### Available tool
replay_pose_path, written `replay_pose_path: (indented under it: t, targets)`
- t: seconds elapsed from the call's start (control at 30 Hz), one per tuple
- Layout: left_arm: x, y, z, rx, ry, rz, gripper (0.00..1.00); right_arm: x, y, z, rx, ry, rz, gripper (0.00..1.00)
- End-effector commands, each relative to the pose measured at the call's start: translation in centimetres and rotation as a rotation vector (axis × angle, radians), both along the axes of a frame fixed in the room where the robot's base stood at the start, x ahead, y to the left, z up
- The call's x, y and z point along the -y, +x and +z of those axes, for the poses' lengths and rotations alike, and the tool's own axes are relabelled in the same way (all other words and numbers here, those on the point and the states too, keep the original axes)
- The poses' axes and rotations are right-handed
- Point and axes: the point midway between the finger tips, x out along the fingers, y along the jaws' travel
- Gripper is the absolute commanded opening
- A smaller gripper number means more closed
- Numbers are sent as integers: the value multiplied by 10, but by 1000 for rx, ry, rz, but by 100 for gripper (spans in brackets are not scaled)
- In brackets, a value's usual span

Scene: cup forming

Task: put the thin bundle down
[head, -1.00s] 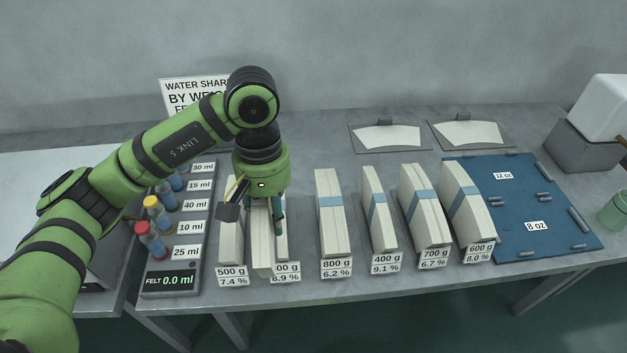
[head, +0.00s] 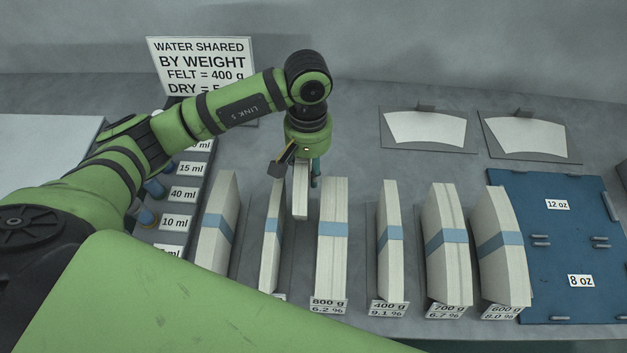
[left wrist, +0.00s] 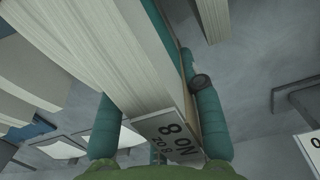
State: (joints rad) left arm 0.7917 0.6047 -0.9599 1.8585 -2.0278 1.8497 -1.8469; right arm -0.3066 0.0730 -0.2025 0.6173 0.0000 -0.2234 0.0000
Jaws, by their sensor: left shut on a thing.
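My left gripper (head: 308,170) is shut on a thin pale bundle (head: 300,203), held hanging behind the front row, between a narrow banded bundle (head: 272,235) and the 800 g bundle (head: 332,270). Its upper part is hidden by the gripper. My right gripper is not in view.
Banded bundles of 400 g (head: 390,265), 700 g (head: 447,270) and 600 g (head: 502,275) stand to the right. A blue board (head: 555,250) lies at the far right. Two grey plates with white blanks (head: 425,130) lie behind. The table between them and the row is clear.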

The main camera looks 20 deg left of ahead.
Motion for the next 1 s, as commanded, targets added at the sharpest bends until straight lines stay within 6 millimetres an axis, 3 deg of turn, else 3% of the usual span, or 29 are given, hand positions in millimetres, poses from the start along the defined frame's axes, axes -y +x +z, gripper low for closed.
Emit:
replay_pose_path:
  t: [0.17,0.47,0.9,0.93,1.0]
  targets:
    - [0,0,-18,1,-2,0,0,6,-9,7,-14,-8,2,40]
    - [1,1,-54,2,-2,0,0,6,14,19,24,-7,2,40]
    - [0,1,-62,4,-1,-2,0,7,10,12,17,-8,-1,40]
    - [0,1,-61,3,0,-1,44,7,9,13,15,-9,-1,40]
    - [0,1,-61,2,-1,-1,46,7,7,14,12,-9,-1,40]
